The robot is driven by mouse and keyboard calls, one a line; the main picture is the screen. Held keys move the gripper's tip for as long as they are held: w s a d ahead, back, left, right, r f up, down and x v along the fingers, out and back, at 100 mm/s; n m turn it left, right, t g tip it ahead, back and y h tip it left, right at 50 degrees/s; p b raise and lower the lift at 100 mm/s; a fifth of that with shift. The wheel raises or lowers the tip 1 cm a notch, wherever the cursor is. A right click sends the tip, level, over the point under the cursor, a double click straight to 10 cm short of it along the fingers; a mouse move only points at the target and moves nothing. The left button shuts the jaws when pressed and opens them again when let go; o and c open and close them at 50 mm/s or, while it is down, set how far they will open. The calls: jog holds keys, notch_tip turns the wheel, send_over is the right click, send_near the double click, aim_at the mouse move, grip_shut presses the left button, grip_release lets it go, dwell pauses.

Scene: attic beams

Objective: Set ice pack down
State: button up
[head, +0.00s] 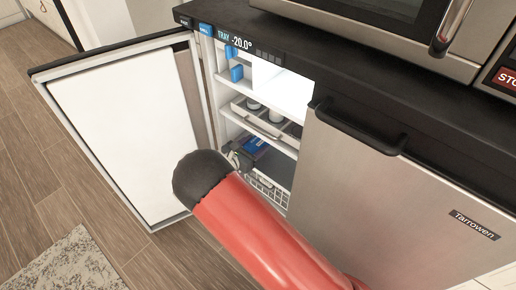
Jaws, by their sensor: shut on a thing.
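A blue ice pack (257,144) shows inside the open cooling cabinet, just past the end of my red arm. My gripper (243,156) is shut on it at the cabinet opening, over a dark lower shelf (277,169). My arm's dark joint hides part of the gripper and the lower left of the opening. I cannot tell whether the pack touches the shelf under it.
The cabinet's left door (122,125) stands wide open; its right door (390,200) is shut. A rack (264,128) with several round items sits above the pack. A white wire basket (268,188) is below. A microwave (400,30) stands on the black counter.

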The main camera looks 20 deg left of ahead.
jog(key=shift+w+d, duration=0.25)
jog(key=shift+w, duration=0.25)
jog(key=shift+w+d, duration=0.2)
jog(key=shift+w, duration=0.3)
jog(key=shift+s+f, duration=0.15)
jog(key=shift+f, duration=1.55)
jog(key=shift+f, duration=0.1)
jog(key=shift+f, duration=0.15)
jog(key=o, duration=1.2)
